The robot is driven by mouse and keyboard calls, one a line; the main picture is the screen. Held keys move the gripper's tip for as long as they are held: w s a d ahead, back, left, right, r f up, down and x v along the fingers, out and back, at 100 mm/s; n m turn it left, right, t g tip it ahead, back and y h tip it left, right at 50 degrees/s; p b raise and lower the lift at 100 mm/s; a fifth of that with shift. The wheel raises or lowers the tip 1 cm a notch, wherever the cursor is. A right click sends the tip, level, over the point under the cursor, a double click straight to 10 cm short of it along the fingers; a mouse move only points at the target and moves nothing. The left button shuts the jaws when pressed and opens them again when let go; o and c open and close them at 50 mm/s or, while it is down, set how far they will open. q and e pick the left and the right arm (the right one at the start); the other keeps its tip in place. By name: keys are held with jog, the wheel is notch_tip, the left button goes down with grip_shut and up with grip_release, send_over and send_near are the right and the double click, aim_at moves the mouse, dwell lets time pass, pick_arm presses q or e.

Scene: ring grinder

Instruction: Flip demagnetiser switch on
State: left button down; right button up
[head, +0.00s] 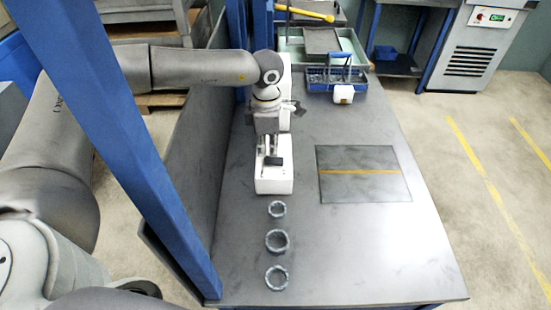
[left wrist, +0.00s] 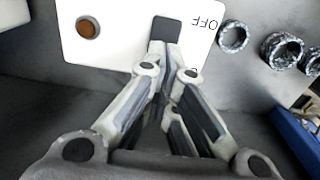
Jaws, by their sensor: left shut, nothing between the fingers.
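The demagnetiser is a white box (head: 274,183) on the grey table, below my left gripper (head: 268,150) in the head view. In the left wrist view the white demagnetiser (left wrist: 120,42) shows an upside-down OFF label and a round orange-brown spot. My left gripper (left wrist: 168,52) is shut and empty, with its tips over the white top. A dark block, which looks like the switch (left wrist: 165,28), shows just beyond the tips; it also shows as a dark piece (head: 273,161) in the head view. I cannot tell whether the tips touch it. My right gripper is not in view.
Several metal rings stand in a row in front of the box, the middle one here (head: 277,241). A dark mat (head: 364,190) with a yellow line lies to the right. A blue basket (head: 322,80) stands behind. A blue post (head: 120,120) crosses the left side.

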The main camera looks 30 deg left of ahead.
aim_at(269, 162)
pick_arm(q)
jog(key=shift+f+b, duration=0.5)
jog(key=shift+f, duration=0.2)
jog(key=shift+s+f, duration=0.15)
jog(key=shift+f, duration=0.2)
jog(key=shift+f+b, duration=0.25)
jog(key=shift+b, duration=0.1)
jog(key=shift+s, duration=0.1)
jog(key=shift+s+d+f+b, duration=0.15)
jog(key=shift+f+b, duration=0.5)
jog(key=shift+f, duration=0.1)
jog(key=shift+s+d+f+b, duration=0.1)
jog(key=shift+d+f+b, duration=0.05)
jog(key=shift+f+b, duration=0.5)
dwell(0.3)
dwell(0.4)
jog(key=shift+w+a+r+p, duration=0.1)
jog(key=shift+w+r+p, duration=0.05)
jog(key=shift+r+p, duration=1.05)
jog(key=shift+w+r+p, duration=0.1)
jog(key=shift+r+p, duration=0.65)
jog(key=shift+r, duration=0.85)
jog(key=shift+w+r+p, duration=0.15)
jog(key=shift+r+p, duration=0.3)
jog(key=shift+r, duration=0.45)
jog(key=shift+a, duration=0.15)
